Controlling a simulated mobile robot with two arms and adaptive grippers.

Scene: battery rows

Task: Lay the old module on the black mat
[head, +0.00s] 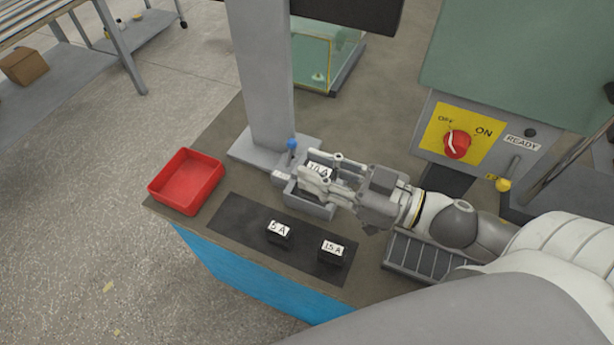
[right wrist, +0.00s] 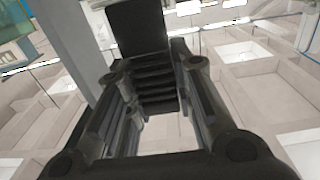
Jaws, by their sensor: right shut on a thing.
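My right gripper (head: 322,178) reaches in from the right and is shut on a module with a white "10 A" label (head: 318,168), presumably the old module. The module is at the small grey holder (head: 312,208) at the foot of the grey post. The fingers hide much of it, so I cannot tell whether it is seated or lifted. The black mat (head: 240,221) lies in front, nearer the table edge. In the right wrist view the fingers (right wrist: 150,110) frame a dark ribbed shape that I cannot identify surely. My left gripper is not in view.
Black modules labelled "5 A" (head: 279,232) and "15 A" (head: 331,250) stand on the mat; its left part is bare. A red tray (head: 187,180) is left of it. A blue-topped lever (head: 292,146) stands beside the holder. A switch panel (head: 465,133) is at right.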

